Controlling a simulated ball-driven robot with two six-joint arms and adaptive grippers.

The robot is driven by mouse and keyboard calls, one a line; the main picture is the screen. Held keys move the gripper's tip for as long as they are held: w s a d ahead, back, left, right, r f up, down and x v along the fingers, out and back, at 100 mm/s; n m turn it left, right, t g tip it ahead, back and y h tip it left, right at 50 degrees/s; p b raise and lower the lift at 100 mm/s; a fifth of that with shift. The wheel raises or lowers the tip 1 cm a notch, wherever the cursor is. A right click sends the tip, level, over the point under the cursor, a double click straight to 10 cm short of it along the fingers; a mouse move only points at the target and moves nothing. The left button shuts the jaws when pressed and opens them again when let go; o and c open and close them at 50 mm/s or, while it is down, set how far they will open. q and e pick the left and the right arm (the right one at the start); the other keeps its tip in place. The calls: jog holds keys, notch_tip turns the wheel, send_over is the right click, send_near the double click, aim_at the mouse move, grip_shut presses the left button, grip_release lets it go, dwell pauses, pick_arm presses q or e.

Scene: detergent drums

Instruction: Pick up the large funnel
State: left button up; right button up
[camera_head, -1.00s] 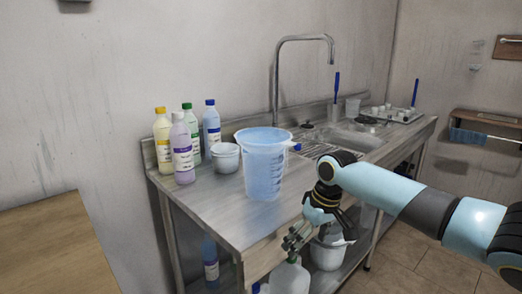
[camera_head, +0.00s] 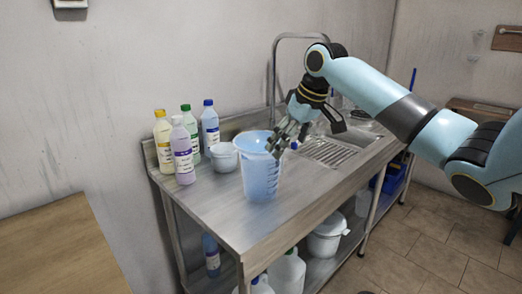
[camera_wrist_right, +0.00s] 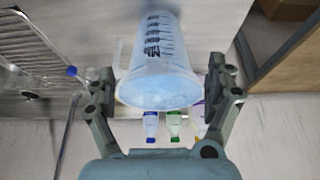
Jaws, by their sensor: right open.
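I cannot make out a clear funnel shape in either view. A large translucent blue measuring jug (camera_head: 258,182) stands upright on the steel counter. The wrist view shows the jug (camera_wrist_right: 158,60) with dark scale marks and its round mouth toward the camera. My right gripper (camera_head: 280,150) is over the counter at the jug's right side and hides part of its rim. In the wrist view its open fingers (camera_wrist_right: 165,92) are apart to either side of the jug's mouth, with nothing held. I cannot tell whether they touch the jug. My left gripper is not in view.
Several capped bottles (camera_head: 184,152) stand at the counter's back left, beside a small white tub (camera_head: 223,158). A drainboard and sink (camera_head: 335,148) with a tall tap (camera_head: 273,80) lie to the right. The counter's front left (camera_head: 215,212) is clear. A white bucket (camera_head: 325,238) sits below.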

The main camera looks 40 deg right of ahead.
aim_at(286, 150)
jog(key=x, duration=0.4)
jog(key=shift+w+d, duration=0.15)
jog(key=shift+r, duration=0.1)
grip_shut()
dwell(0.5)
